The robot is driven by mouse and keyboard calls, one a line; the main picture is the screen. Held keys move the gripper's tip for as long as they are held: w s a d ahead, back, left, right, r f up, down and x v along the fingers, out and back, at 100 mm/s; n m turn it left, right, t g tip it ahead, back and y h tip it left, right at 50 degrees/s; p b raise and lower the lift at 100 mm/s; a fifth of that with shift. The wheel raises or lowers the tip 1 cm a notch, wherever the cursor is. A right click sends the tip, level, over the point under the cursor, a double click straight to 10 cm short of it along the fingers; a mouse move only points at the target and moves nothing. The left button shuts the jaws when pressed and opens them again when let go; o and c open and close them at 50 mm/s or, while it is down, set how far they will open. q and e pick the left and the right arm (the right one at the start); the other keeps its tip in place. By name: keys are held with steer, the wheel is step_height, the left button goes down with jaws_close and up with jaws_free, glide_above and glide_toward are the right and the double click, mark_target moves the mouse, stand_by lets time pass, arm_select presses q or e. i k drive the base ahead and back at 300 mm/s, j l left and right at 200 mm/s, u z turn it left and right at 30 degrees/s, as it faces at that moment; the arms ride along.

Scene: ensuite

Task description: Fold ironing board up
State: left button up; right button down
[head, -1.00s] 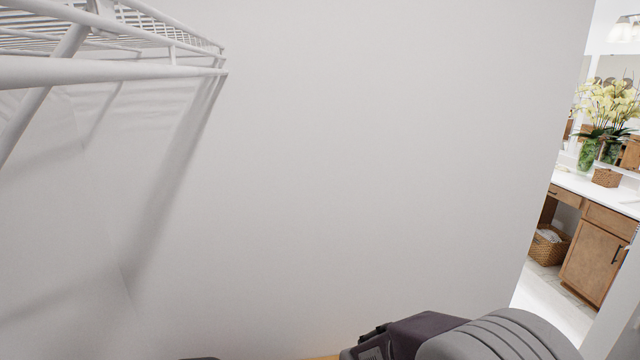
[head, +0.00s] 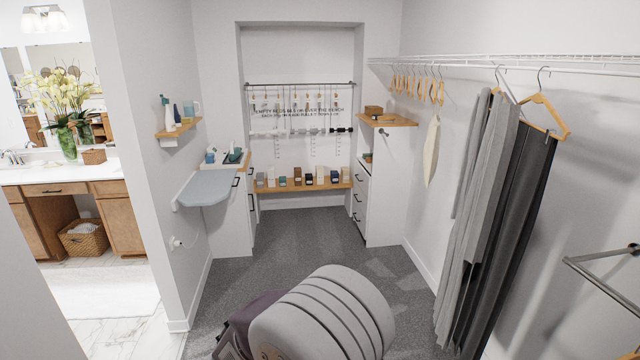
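The ironing board (head: 205,190) is a pale blue-grey board with a rounded near end. It sticks out level from the left wall in the head view, in front of a white cabinet. It stands well ahead of me, apart from my body. Neither of my grippers is in view.
Carpet (head: 352,235) is clear between me and the closet's back. Hanging trousers (head: 495,200) are at the right. A small wall shelf (head: 178,128) is above the board, and a tray (head: 226,160) is beyond it. A bathroom vanity (head: 75,190) is through the left opening.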

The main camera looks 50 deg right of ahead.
mark_target(207, 187)
steer(key=j+z, duration=0.15)
steer(key=z, duration=0.95)
steer(key=i+l, duration=0.7)
steer(key=i, duration=0.15)
steer(key=i+l+u, duration=0.1)
steer(key=i+l, duration=0.65)
steer(key=i+j, duration=0.15)
steer(key=i, duration=0.6)
steer(key=i+j+u, duration=0.1)
steer(key=i, duration=0.65)
steer(key=i+j, duration=0.2)
steer(key=i, duration=0.55)
steer(key=i+j, duration=0.3)
steer(key=j, duration=0.15)
steer(key=i+j, duration=0.3)
steer(key=j+u, duration=0.05)
steer(key=j, duration=0.05)
